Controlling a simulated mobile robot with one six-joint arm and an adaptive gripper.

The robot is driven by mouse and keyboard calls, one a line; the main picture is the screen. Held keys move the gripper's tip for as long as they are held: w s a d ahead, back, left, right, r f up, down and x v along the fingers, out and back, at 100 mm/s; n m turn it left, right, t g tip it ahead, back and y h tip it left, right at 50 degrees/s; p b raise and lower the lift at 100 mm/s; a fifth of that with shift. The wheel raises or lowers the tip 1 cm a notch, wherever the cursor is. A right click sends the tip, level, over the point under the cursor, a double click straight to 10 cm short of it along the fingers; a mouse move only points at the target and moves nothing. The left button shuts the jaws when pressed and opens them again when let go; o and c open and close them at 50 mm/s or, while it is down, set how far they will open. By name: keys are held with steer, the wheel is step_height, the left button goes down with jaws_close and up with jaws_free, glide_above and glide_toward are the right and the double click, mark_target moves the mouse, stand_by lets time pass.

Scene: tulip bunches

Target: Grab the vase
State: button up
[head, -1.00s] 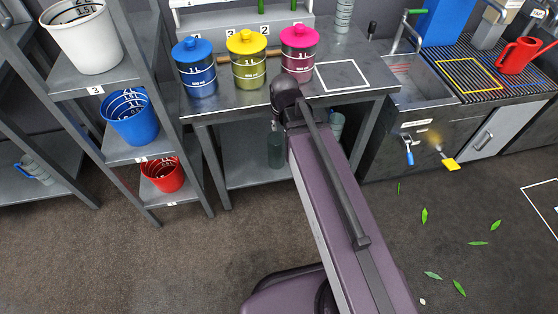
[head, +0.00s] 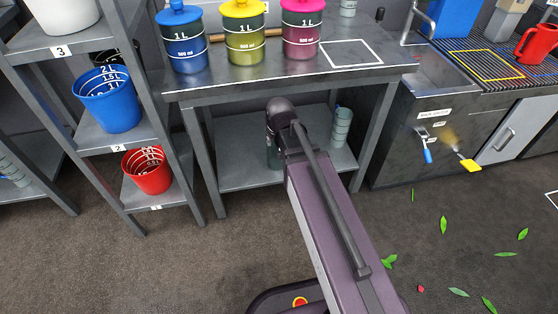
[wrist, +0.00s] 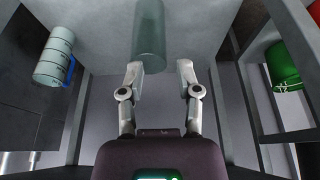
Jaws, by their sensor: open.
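The vase is a translucent green-grey glass cylinder. It stands on the lower shelf of the table, partly hidden by my arm in the head view (head: 271,150). In the wrist view the vase (wrist: 149,38) is at the top centre, just beyond my fingertips. My gripper (wrist: 160,68) is open and empty, with one finger to each side of the vase's line. The vase sits a little nearer the left finger. I cannot tell whether that finger touches it. In the head view the gripper is hidden by my arm.
A pale graduated jug (head: 341,126) stands on the same lower shelf (head: 235,170); it also shows in the wrist view (wrist: 55,56). The tabletop (head: 300,70) is above, with table legs at both sides. A rack with a blue bucket (head: 108,102) and red bucket (head: 147,172) stands left.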

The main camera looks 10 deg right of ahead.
steer(key=s+b+x, duration=0.1)
steer(key=b+x, duration=0.6)
steer(key=x, duration=0.2)
steer(key=shift+a+t, duration=0.2)
steer(key=shift+t, duration=0.2)
steer(key=shift+w+f, duration=0.1)
steer(key=shift+w, duration=0.05)
glide_above(276, 149)
steer(key=w+a, duration=0.2)
steer(key=a, duration=0.1)
steer(key=shift+w+d, duration=0.1)
steer(key=shift+w, duration=0.05)
steer(key=shift+f+b, duration=0.1)
steer(key=shift+b, duration=0.25)
steer(key=shift+b+x, duration=2.25)
steer(key=shift+x, duration=0.2)
jaws_close()
